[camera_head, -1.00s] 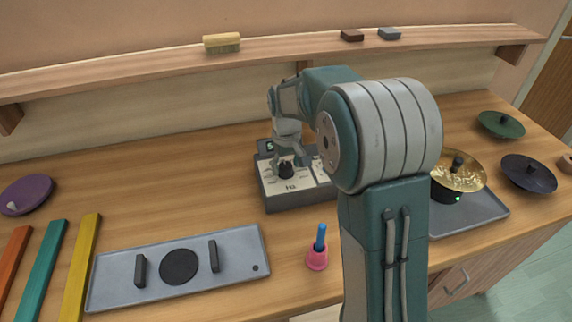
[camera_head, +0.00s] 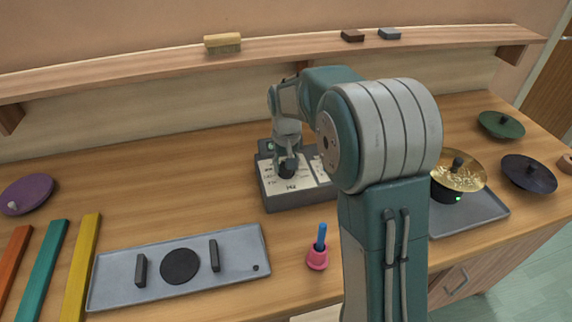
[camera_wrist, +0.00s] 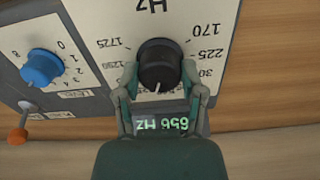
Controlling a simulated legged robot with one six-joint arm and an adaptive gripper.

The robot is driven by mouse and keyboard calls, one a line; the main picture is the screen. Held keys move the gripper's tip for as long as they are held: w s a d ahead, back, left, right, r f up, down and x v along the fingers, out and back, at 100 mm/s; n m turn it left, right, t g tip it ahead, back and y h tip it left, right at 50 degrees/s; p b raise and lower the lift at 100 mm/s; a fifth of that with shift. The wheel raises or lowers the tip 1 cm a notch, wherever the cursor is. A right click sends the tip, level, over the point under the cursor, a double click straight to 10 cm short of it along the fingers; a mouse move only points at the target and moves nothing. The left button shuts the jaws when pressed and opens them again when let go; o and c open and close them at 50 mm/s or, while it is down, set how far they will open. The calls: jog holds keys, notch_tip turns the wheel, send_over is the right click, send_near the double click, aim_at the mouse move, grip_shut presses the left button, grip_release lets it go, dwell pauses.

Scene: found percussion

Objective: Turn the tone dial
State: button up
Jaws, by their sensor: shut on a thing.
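The tone dial (camera_wrist: 159,65) is a black round knob with a white pointer line, on a white panel marked in Hz. My gripper (camera_wrist: 160,80) is shut on the dial, one finger at each side. In the head view the dial (camera_head: 287,168) sits on the left part of the grey tone box (camera_head: 290,203), with my gripper over it from above. The head view partly hides the box's right side behind my arm.
A blue level knob (camera_wrist: 42,67) and an orange-tipped switch (camera_wrist: 18,134) sit beside the dial panel. A pink cup (camera_head: 317,260) with a blue stick stands in front of the box. A grey tray (camera_head: 216,265) lies front left. A brass cymbal (camera_head: 459,172) stands at right.

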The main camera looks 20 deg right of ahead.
jog(key=shift+f+m, duration=0.15)
jog(key=shift+m, duration=0.65)
jog(key=shift+s, duration=0.1)
jog(key=o, duration=1.2)
jog(key=shift+c, duration=0.2)
jog(key=shift+a, duration=0.1)
notch_tip(320, 180, up, 12)
